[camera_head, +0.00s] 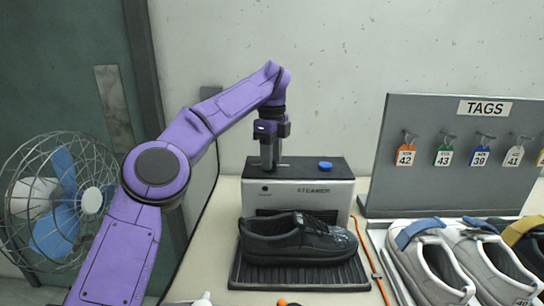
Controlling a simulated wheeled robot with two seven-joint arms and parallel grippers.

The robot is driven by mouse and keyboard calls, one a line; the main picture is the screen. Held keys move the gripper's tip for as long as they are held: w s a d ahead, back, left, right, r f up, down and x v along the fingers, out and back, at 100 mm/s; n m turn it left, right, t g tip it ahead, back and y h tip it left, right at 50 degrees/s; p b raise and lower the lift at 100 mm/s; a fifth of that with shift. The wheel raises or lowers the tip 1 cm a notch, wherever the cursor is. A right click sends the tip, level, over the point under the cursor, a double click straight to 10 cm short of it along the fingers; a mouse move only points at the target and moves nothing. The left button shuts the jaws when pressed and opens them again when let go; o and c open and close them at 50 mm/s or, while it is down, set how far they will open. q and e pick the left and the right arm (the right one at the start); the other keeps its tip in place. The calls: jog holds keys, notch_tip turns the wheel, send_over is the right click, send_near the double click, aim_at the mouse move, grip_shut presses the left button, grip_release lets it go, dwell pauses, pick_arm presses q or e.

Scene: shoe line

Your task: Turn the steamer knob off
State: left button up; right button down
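The steamer (295,197) is a white box with a dark top and a dark slatted tray in front. A round blue cap (325,165) sits on its top, right of my gripper; I cannot tell whether it is the knob. My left gripper (269,167) points straight down at the left part of the steamer's top. Its fingers are close together, and their tips are at or just above the top surface. Whether they hold a small part there is too small to tell. My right gripper is not in view.
A black shoe (298,240) sits on the slatted tray (300,277). Grey shoes (435,268) stand at the right, below a grey TAGS board (440,175) with hanging tags. A fan (60,205) stands at the far left. An orange cord (371,258) lies right of the tray.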

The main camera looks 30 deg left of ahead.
pick_arm(q)
notch_tip(320, 180, up, 11)
jog(key=p, duration=0.7)
jog(key=shift+f, duration=0.2)
